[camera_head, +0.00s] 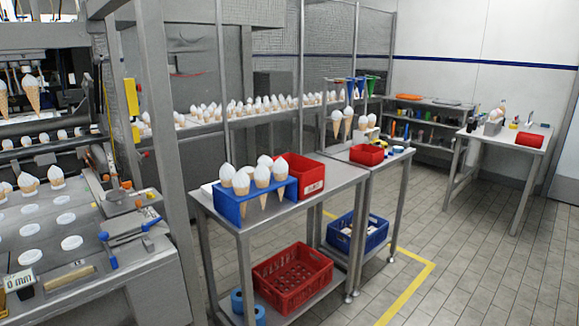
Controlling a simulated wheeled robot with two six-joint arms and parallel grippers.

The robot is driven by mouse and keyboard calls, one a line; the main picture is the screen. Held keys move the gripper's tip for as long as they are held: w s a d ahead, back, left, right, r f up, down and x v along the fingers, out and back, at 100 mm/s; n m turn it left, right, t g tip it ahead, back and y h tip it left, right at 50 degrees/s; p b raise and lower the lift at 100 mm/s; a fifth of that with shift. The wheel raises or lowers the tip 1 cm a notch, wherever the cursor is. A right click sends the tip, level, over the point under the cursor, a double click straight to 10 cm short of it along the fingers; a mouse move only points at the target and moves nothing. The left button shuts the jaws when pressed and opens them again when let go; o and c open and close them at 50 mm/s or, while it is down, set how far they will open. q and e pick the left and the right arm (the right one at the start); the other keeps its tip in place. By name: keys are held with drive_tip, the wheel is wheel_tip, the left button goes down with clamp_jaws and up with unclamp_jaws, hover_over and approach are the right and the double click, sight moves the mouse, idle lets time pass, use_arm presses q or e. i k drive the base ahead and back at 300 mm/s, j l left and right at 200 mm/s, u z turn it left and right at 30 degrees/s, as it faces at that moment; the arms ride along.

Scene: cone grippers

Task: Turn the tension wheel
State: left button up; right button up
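Neither of my grippers shows in the head view. I cannot pick out a tension wheel for certain. The packing machine (150,270) fills the left side, with round cups set in its metal plate. On its near right corner sits a small mechanism with a blue handle (128,236) and orange parts (122,200). White-topped cones (32,93) hang in the machine's upper part. Some of the machine is cut off by the left edge and hidden behind a grey post (165,110).
A metal table (290,215) holds a blue cone rack (236,212) and a red bin (308,178). A red crate (292,280) and blue rolls (245,305) lie on its lower shelf. Another bench (500,140) stands far right. Tiled floor (490,260) is clear at the right.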

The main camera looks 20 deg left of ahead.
sight(116, 195)
drive_tip(key=u, duration=1.7)
drive_tip(key=l, duration=0.3)
drive_tip(key=i+l+z, duration=0.15)
drive_tip(key=l, duration=0.15)
